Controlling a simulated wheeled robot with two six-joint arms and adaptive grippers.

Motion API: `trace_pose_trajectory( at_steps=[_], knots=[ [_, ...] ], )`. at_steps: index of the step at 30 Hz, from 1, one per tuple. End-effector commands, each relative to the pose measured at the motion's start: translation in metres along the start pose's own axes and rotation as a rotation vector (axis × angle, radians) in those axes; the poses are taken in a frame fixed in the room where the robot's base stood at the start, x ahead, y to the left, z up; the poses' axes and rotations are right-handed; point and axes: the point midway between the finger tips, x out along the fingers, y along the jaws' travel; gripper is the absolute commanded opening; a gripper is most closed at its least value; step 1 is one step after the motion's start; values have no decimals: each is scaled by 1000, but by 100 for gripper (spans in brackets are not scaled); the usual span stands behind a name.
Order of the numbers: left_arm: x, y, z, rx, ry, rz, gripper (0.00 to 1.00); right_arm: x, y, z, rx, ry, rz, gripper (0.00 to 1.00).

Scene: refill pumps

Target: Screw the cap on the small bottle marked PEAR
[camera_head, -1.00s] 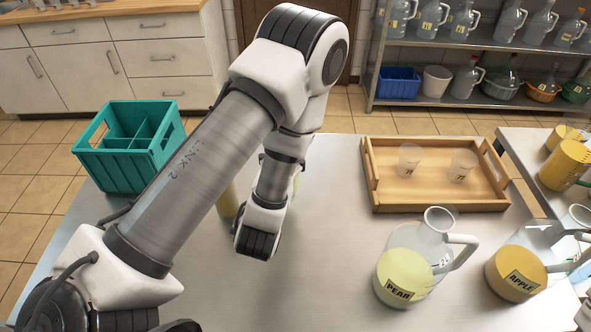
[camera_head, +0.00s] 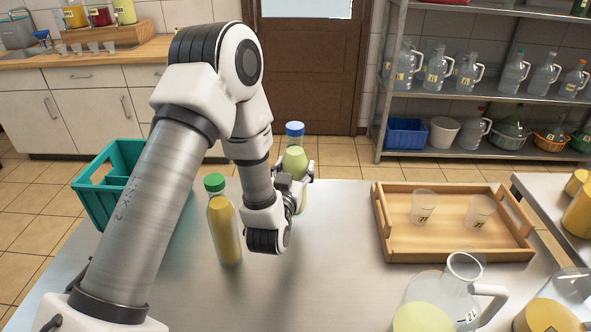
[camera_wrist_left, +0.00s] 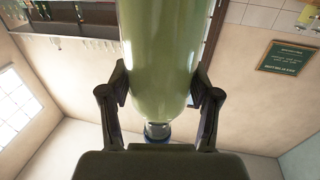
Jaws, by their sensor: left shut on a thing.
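A small bottle of pale green liquid (camera_head: 294,160) is upright at the far side of the steel table, with a blue cap (camera_head: 294,129) at the top of its neck. Its label is not visible, and my gripper hides its lower part, so I cannot tell whether it touches the table. My left gripper (camera_head: 300,178) is shut on this bottle's body. In the left wrist view the fingers (camera_wrist_left: 161,82) press both sides of the bottle (camera_wrist_left: 165,45), and the blue cap (camera_wrist_left: 157,133) shows beyond the neck. I cannot tell how tight the cap is. My right gripper is out of view.
A green-capped bottle of yellow liquid (camera_head: 224,228) stands close left of my left wrist. A teal crate (camera_head: 97,199) is at the left. A wooden tray (camera_head: 455,246) with two cups and a large jug of pale green liquid (camera_head: 424,318) are at the right. The table's middle front is clear.

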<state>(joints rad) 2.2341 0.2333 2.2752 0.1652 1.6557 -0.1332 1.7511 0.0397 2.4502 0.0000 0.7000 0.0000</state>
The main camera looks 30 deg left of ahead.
Motion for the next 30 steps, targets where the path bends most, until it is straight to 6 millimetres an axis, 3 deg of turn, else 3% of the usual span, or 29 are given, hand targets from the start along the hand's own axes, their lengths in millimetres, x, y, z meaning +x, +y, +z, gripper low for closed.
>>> trace_pose_trajectory(
  at_steps=[4,9,19,26,30],
  knots=[
    [33,-7,-1,-1,6,-2,0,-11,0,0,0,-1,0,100],
    [52,-10,3,-1,4,1,0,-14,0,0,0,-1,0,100],
    [53,-10,7,0,3,1,0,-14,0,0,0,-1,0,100],
    [53,-10,36,1,2,0,0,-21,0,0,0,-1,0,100],
    [53,-10,39,-1,5,0,0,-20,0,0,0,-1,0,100]
  ],
)
